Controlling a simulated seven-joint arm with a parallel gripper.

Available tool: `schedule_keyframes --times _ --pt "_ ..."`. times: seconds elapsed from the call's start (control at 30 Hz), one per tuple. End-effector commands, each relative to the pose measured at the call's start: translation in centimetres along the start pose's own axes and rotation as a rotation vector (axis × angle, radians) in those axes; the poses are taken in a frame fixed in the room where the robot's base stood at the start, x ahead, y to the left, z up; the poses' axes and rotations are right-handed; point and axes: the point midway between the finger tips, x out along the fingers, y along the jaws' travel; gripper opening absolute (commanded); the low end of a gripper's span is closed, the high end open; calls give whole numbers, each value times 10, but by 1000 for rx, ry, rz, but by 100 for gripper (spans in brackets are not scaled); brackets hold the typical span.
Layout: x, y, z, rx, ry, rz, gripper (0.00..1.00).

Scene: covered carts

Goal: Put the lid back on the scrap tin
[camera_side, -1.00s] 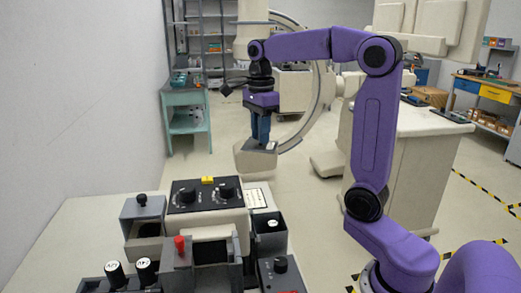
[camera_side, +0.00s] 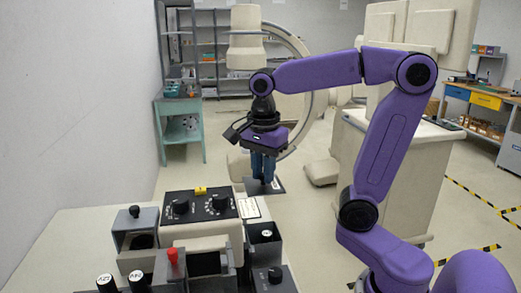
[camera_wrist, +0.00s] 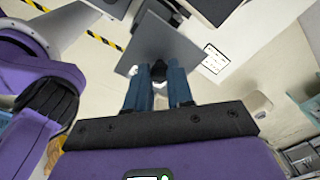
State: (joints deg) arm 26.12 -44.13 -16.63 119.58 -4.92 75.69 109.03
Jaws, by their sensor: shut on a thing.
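My gripper (camera_side: 264,178) is shut on a flat, dark grey lid (camera_side: 275,187). In the wrist view, my blue fingers close around the black knob of this lid (camera_wrist: 172,45), and the grey plate extends beyond them. In the side view, the lid hangs in the air at the back right of the control block, apart from everything on the table. No container is clearly labelled as the scrap tin. Grey boxes with dark openings are at the left (camera_side: 140,242) and front middle (camera_side: 208,264) of the table; I cannot tell which is the tin.
A control block (camera_side: 200,204) with two black dials and a yellow piece stands among the boxes. A red knob (camera_side: 173,256), a box with a white-topped knob (camera_side: 265,236) and two white-topped knobs at front left crowd the table (camera_side: 75,235). Its left side is bare.

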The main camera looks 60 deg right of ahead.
Motion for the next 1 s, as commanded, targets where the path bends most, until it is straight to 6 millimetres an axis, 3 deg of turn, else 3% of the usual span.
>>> schedule_keyframes --times 0.1,0.3,1.0 --pt "29 3 1 0 3 7 0" --pt "59 3 4 2 1 3 0" --pt "108 6 8 2 0 3 0"
